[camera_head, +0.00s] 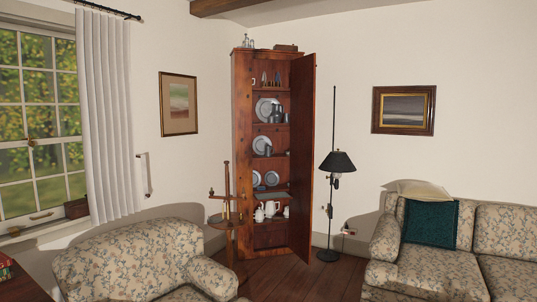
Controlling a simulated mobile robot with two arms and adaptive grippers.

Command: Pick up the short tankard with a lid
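A tall wooden corner cupboard (241,150) stands at the back, its door (302,155) swung open to the right. Its shelves hold several grey plates (263,108) and small grey vessels, some of which look like tankards (278,116). They are too small to tell which is the short tankard with a lid. White jugs (271,208) stand on a low shelf. Neither of my grippers is in view.
A floral armchair (130,262) stands at the front left and a floral sofa (430,276) at the right. A small round wooden stand (228,221) is in front of the cupboard's left side. A black floor lamp (338,163) stands right of the door. Wooden floor (295,278) between the seats is clear.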

